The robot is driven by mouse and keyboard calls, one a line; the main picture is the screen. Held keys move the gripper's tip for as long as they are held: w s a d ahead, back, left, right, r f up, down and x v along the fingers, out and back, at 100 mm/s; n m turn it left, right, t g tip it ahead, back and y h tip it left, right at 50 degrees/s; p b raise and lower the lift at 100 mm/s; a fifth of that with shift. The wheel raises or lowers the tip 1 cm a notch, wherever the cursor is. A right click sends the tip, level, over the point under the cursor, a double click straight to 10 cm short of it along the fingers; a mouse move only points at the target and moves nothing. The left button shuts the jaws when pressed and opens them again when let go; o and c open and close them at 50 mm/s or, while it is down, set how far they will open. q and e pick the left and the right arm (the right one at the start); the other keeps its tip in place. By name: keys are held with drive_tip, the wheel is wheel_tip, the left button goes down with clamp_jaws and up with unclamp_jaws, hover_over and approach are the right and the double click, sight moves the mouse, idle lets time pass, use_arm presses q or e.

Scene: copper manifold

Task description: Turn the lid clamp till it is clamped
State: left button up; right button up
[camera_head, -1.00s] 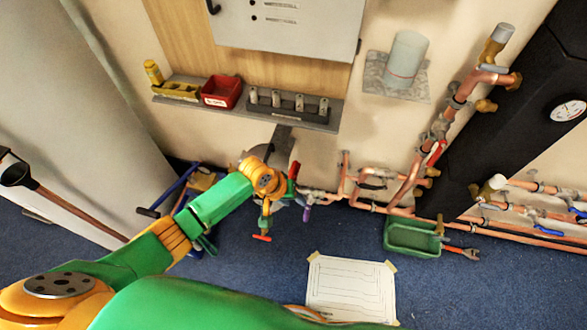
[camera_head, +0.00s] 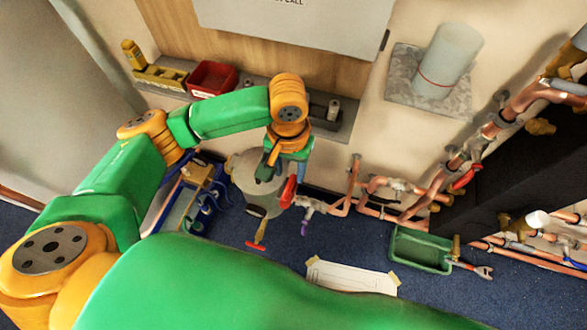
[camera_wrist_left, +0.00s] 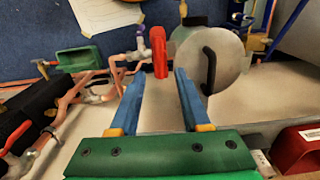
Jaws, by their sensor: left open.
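The red clamp handle (camera_head: 288,192) stands at the right side of a pale round vessel (camera_head: 245,170) in the head view. In the left wrist view the red handle (camera_wrist_left: 158,50) is upright, just beyond and between the fingertips, with a gap to the blue fingers. The vessel's lid (camera_wrist_left: 228,62) with a black curved handle (camera_wrist_left: 208,70) is right of it. My left gripper (camera_head: 285,172) is open, above the vessel's right side; its fingers also show in the wrist view (camera_wrist_left: 159,85). Whether the clamp is tight cannot be told. My right gripper is out of view.
A wall shelf (camera_head: 345,122) with a red bin (camera_head: 212,78) is behind my arm. Copper pipes (camera_head: 340,207) run right of the vessel. A green tray (camera_head: 420,250) and a paper drawing (camera_head: 350,277) lie on the blue floor (camera_head: 240,235).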

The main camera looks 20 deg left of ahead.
sight(289, 186)
use_arm(q)
drive_tip(key=f, duration=0.4)
drive_tip(key=shift+s+f+b, duration=0.25)
drive_tip(key=shift+s+b, duration=0.1)
drive_tip(key=shift+s, duration=0.05)
drive_tip(key=shift+w+f, duration=0.15)
drive_tip(key=shift+f, duration=0.15)
drive_tip(key=shift+r, duration=0.1)
clamp_jaws()
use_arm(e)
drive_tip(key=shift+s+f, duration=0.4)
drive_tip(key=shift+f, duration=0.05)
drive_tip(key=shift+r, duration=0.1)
